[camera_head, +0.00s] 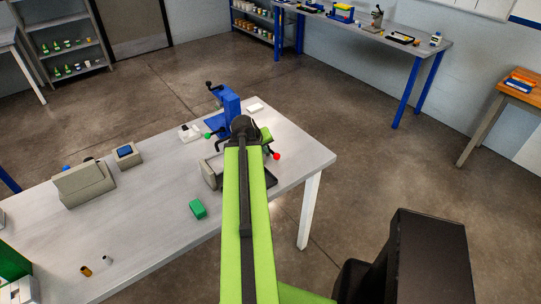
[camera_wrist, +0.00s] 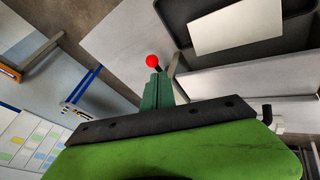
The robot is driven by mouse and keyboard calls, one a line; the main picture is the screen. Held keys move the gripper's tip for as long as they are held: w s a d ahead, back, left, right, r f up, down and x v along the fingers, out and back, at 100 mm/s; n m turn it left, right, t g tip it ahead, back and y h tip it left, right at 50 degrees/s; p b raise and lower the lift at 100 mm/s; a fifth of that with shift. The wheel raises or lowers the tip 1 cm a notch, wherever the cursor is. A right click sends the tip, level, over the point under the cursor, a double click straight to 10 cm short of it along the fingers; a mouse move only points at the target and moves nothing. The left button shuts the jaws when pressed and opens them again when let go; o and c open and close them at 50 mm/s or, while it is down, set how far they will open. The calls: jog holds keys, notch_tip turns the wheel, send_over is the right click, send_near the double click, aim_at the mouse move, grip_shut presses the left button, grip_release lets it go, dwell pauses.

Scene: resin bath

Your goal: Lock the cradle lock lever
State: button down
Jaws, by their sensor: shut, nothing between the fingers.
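A lever with a red ball knob (camera_head: 277,156) sticks out at the right of the bath apparatus on the table. In the wrist view the red knob (camera_wrist: 152,61) and a short dark stem show just beyond the tips of my gripper (camera_wrist: 157,84). My gripper's dark green fingers are shut with nothing between them. I cannot tell whether they touch the lever. A dark tray (camera_wrist: 176,20) with a pale plate (camera_wrist: 235,28) lies to the right of the knob. In the head view my arm hides my fingers and much of the apparatus.
A knob with a green ball (camera_head: 207,136) and a blue stand (camera_head: 230,104) are behind and left. A green block (camera_head: 198,209) lies on the grey table (camera_head: 150,235). A grey box-shaped device (camera_head: 84,184) stands left. Floor is clear beyond the table's right edge.

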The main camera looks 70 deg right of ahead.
aim_at(272, 153)
jog(key=b+x, duration=0.8)
jog(key=x, duration=0.1)
jog(key=shift+a+f, duration=0.1)
jog(key=shift+f, duration=0.1)
jog(key=shift+d+f+b, duration=0.3)
jog(key=shift+d+f, duration=0.05)
jog(key=shift+f, duration=0.05)
jog(key=shift+r, duration=0.15)
